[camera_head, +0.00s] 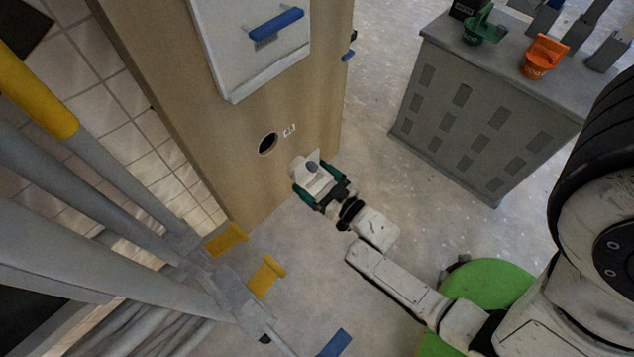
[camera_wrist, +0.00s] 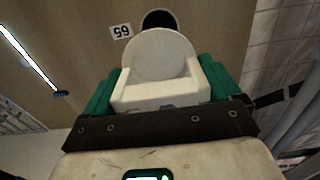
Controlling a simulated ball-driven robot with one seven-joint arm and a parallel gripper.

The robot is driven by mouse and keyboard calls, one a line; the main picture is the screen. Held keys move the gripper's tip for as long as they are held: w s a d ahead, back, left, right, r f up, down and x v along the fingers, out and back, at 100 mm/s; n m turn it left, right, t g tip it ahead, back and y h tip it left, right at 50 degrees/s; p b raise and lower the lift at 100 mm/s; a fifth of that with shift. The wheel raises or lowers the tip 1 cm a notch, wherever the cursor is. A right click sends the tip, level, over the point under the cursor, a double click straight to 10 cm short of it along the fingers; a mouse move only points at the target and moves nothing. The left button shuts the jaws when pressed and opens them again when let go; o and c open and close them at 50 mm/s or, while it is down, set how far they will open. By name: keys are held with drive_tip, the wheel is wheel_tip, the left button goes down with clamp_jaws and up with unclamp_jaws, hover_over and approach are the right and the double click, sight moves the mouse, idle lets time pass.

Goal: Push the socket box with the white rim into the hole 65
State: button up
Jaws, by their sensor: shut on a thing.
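The socket box with the white rim (camera_wrist: 160,55) is held between the green fingers of my gripper (camera_wrist: 162,88). In the wrist view its round pale face points toward the wooden panel. In the head view my gripper (camera_head: 314,180) is shut on the white box (camera_head: 303,166), to the lower right of the hole. The dark round hole (camera_head: 268,144) is in the panel, with a small "65" label (camera_head: 290,130) beside it. In the wrist view the hole (camera_wrist: 158,19) shows just above the box's rim, partly covered by it. The box appears outside the hole.
The wooden panel (camera_head: 190,90) carries a white board (camera_head: 235,60) with a blue handle (camera_head: 276,24). Grey poles and yellow brackets (camera_head: 226,240) stand at the left. A grey cabinet (camera_head: 480,120) with green and orange items stands at the right. Floor between cabinet and panel is clear.

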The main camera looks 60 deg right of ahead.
drive_tip(key=b+x, duration=0.2)
drive_tip(key=x, duration=0.7)
drive_tip(key=shift+w+d+f, duration=0.1)
drive_tip(key=shift+w+f, duration=0.05)
drive_tip(key=shift+w, duration=0.3)
idle(0.6)
drive_tip(key=shift+w+d+b, duration=0.1)
drive_tip(key=shift+w+b, duration=0.2)
drive_tip(key=shift+b+x, duration=0.35)
drive_tip(key=shift+x, duration=0.75)
drive_tip(key=shift+w+d, duration=0.1)
drive_tip(key=shift+w, duration=0.15)
drive_tip(key=shift+w+d, duration=0.1)
drive_tip(key=shift+w, duration=0.4)
idle(0.3)
drive_tip(key=c, duration=0.3)
idle(0.6)
